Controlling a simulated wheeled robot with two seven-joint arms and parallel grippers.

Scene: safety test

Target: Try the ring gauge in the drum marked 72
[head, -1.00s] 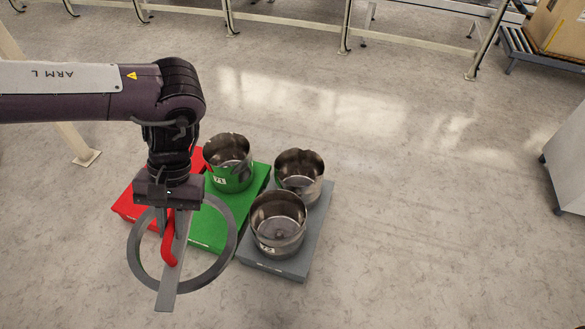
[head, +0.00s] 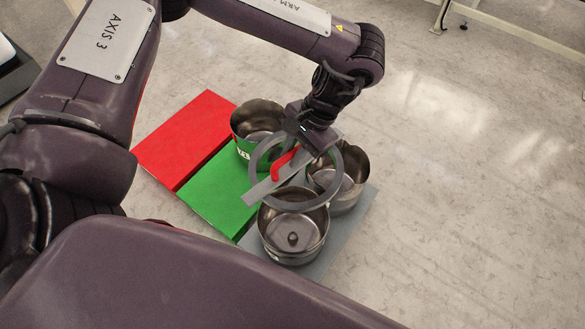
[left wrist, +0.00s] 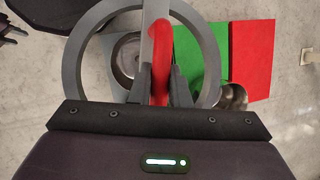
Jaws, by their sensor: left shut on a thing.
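The ring gauge (head: 262,188) is a grey ring with a flat crossbar and a red handle. My left gripper (head: 296,151) is shut on the red handle, which also shows between the fingers in the left wrist view (left wrist: 160,62). The ring appears above the drums, overlapping the back rim of the front drum (head: 292,242) and part of the drum behind it. The front drum stands open on the grey plate, with a small knob inside; its 72 label showed earlier but is not readable now. My right gripper is not in view.
The drum marked 71 (head: 245,150) stands on the green plate (head: 218,195). Another open steel drum (head: 352,192) stands on the grey plate (head: 325,258), right of the gauge. The red plate (head: 187,140) is empty. Floor to the right is clear.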

